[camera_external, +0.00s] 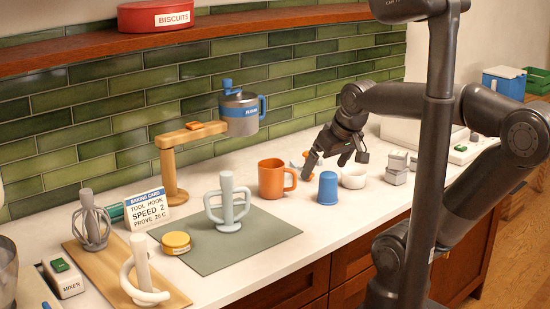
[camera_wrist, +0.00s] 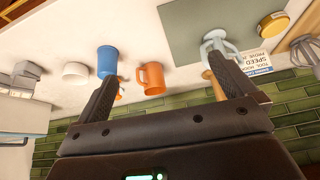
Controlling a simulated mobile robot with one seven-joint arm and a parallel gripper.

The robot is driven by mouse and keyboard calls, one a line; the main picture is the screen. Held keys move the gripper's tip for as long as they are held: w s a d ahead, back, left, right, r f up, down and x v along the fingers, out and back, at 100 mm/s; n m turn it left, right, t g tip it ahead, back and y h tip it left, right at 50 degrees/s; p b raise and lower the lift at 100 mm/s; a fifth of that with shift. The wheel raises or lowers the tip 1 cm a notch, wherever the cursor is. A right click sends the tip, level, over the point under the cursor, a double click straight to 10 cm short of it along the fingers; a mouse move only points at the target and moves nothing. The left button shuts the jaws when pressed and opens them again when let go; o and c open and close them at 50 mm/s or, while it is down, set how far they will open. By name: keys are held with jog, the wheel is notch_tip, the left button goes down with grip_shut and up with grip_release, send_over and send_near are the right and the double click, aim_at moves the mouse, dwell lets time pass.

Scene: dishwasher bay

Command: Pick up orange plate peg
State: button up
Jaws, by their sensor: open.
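A small orange piece (camera_external: 306,154), possibly the orange plate peg, shows at the back of the counter, mostly hidden behind my gripper (camera_external: 325,163). In the wrist view a small orange and pale blue thing (camera_wrist: 121,93) shows beside the left finger, partly covered by it. Its full shape cannot be told. My gripper is open, its two fingers wide apart in the wrist view (camera_wrist: 160,72), with nothing held between them. It hangs above the counter, behind the blue cup and right of the orange mug.
An orange mug (camera_external: 271,179), a blue cup (camera_external: 328,188) and a white bowl (camera_external: 354,178) stand close around my gripper. Grey blocks (camera_external: 397,167) lie to the right. A wooden stand (camera_external: 170,160) holds a grey-blue mug (camera_external: 241,112). A green mat (camera_external: 262,236) lies left.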

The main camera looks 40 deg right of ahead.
jog(key=shift+s+a+f, duration=0.15)
jog(key=shift+s+f, duration=0.25)
jog(key=shift+f, duration=0.05)
jog(key=c, duration=0.8)
jog(key=shift+c, duration=0.2)
